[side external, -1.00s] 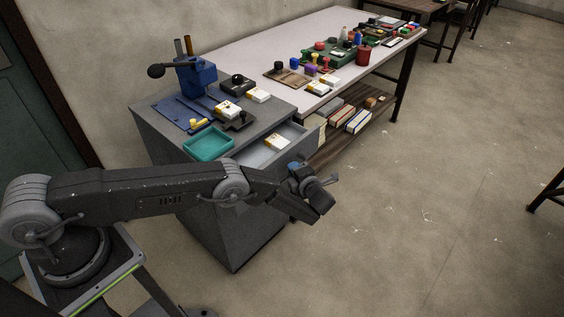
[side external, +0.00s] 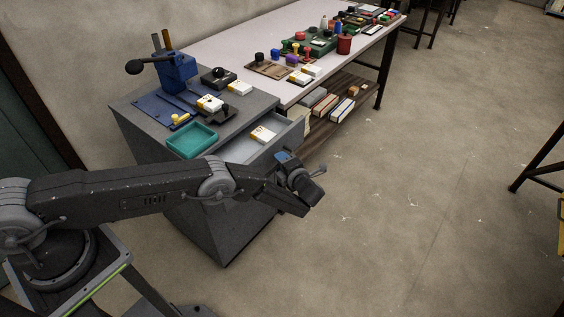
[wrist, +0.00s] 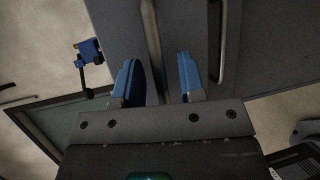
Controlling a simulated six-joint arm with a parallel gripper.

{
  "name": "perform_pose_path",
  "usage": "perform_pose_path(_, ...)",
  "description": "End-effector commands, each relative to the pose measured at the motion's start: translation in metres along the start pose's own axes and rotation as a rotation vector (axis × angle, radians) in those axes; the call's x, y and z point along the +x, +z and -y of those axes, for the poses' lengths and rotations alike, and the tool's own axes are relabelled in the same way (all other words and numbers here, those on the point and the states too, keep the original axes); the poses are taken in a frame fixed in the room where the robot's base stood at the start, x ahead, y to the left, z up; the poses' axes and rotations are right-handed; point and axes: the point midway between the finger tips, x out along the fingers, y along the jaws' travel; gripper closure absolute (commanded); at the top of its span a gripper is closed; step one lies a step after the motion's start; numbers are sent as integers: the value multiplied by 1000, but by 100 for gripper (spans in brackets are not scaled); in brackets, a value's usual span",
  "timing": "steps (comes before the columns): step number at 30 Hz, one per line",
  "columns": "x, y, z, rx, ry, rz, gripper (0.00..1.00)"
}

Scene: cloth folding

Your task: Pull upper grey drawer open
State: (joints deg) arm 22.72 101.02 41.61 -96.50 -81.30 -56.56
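The upper grey drawer (side external: 238,149) stands partly open from the grey cabinet (side external: 190,215) in the side external view, with a white and yellow box (side external: 263,134) inside it. My gripper (side external: 286,157) is at the drawer's front, which my arm partly hides. In the wrist view my gripper's two blue fingers (wrist: 158,72) are spread apart, with a long narrow strip (wrist: 151,35) running between them, perhaps the drawer's edge or handle. I see no clear contact with it. A dark bar handle (wrist: 215,40) lies right of the fingers.
A teal tray (side external: 192,140), a blue press (side external: 172,75) and small boxes stand on the cabinet top. A long white table (side external: 262,60) with stamps adjoins it, above a low shelf of books. The floor (side external: 400,200) to the right is clear.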

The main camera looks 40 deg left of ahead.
Motion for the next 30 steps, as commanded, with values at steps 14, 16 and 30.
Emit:
perform_pose_path(14, -97, 1, 0, -2, -1, 6, 64)
perform_pose_path(16, -109, 1, 0, -2, -1, 5, 64)
perform_pose_path(30, -134, 0, 0, 0, 0, 1, 64)
